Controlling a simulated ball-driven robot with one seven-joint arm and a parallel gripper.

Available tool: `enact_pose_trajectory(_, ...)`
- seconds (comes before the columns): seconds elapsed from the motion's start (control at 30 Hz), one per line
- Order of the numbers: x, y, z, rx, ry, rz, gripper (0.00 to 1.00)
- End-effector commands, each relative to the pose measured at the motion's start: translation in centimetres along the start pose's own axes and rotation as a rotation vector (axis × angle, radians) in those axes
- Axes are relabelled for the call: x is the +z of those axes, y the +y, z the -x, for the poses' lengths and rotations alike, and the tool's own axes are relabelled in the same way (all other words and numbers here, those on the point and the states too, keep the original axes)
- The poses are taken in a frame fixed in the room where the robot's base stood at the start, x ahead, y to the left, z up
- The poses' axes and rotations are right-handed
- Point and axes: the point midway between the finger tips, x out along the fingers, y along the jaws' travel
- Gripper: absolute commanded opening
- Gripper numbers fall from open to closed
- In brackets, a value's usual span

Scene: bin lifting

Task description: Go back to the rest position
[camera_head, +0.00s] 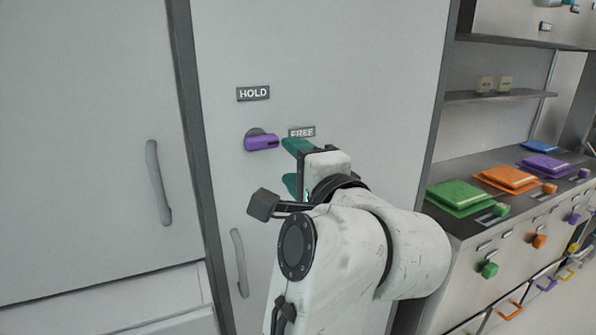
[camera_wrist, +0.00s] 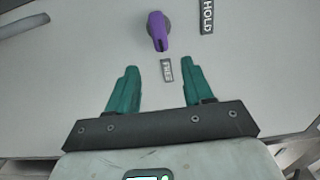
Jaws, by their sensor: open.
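My gripper (camera_head: 291,167) is in front of the grey cabinet door, just right of and below a purple knob (camera_head: 262,142). In the wrist view my gripper (camera_wrist: 157,78) has its two teal fingers spread wide apart with nothing between them. The purple knob (camera_wrist: 158,32) is ahead of the fingertips and apart from them. In the head view the knob's lever points right, toward the FREE label (camera_head: 302,132). The HOLD label (camera_head: 253,93) is above the knob.
A vertical handle (camera_head: 240,263) is on the door below, and another handle (camera_head: 158,183) is on the panel to the left. At right, a counter holds green (camera_head: 460,196), orange (camera_head: 508,178), purple and blue pads, with coloured knobs and drawer handles below.

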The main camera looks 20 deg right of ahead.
Motion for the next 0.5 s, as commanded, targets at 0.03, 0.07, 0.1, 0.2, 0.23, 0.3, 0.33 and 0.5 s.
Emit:
enact_pose_trajectory(0.03,0.01,0.02,0.42,-0.002,0.000,0.000,0.51)
enact_pose_trajectory(0.07,0.02,0.02,0.58,-0.001,0.000,0.000,0.51)
enact_pose_trajectory(0.1,0.03,0.03,0.73,0.000,-0.001,0.000,0.51)
enact_pose_trajectory(0.2,0.03,0.03,0.89,0.001,-0.001,0.000,0.51)
enact_pose_trajectory(0.23,0.03,0.02,0.90,0.001,-0.001,0.000,0.51)
enact_pose_trajectory(0.3,0.02,0.01,0.89,0.001,-0.001,0.000,0.51)
enact_pose_trajectory(0.33,0.02,0.01,0.88,0.001,-0.001,0.000,0.51)
enact_pose_trajectory(0.5,0.01,0.01,0.86,0.001,0.000,0.000,0.51)
